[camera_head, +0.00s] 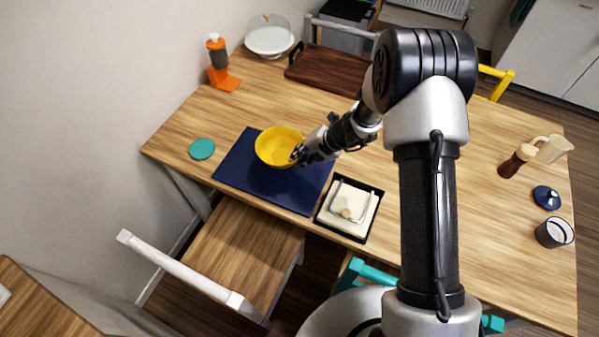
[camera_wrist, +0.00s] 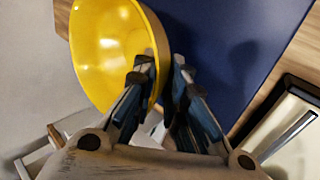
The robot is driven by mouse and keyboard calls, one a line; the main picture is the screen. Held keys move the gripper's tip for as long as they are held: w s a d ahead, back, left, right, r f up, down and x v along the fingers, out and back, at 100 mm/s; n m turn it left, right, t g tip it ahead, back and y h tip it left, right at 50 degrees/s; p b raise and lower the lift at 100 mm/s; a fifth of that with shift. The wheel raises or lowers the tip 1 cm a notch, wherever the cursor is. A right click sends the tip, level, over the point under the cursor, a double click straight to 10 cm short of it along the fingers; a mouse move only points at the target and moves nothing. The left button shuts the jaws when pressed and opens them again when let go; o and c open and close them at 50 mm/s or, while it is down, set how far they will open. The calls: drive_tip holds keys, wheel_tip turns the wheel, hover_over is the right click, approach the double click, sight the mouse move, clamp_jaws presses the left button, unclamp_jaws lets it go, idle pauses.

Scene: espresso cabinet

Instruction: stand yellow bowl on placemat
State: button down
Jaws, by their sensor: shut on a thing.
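The yellow bowl (camera_head: 276,147) is over the dark blue placemat (camera_head: 240,177) in the head view, its opening facing up. I cannot tell whether its base touches the mat. My gripper (camera_head: 299,153) is at the bowl's right rim. In the wrist view, my gripper (camera_wrist: 163,75) has its fingers on either side of the rim of the bowl (camera_wrist: 115,50), and it is shut on that rim. The placemat (camera_wrist: 225,50) also shows there behind the fingers, with a dark shadow on it. The underside of the bowl is hidden.
A black tray with a napkin holder (camera_head: 347,205) lies just right of the placemat. A teal coaster (camera_head: 202,149) lies to its left. An orange stand with a bottle (camera_head: 221,65), a brown board (camera_head: 327,70) and a covered cake stand (camera_head: 269,38) are at the back.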

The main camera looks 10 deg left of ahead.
wheel_tip(320, 180, down, 7)
drive_tip(key=shift+r+b, duration=0.15)
drive_tip(key=shift+b, duration=1)
drive_tip(key=shift+r, duration=0.1)
drive_tip(key=c, duration=1.6)
unclamp_jaws()
drive_tip(key=shift+c, duration=0.2)
drive_tip(key=shift+d+r, duration=0.1)
drive_tip(key=p+v, duration=0.4)
drive_tip(key=v, duration=0.7)
drive_tip(key=shift+d+r, duration=0.25)
drive_tip(key=shift+r, duration=0.05)
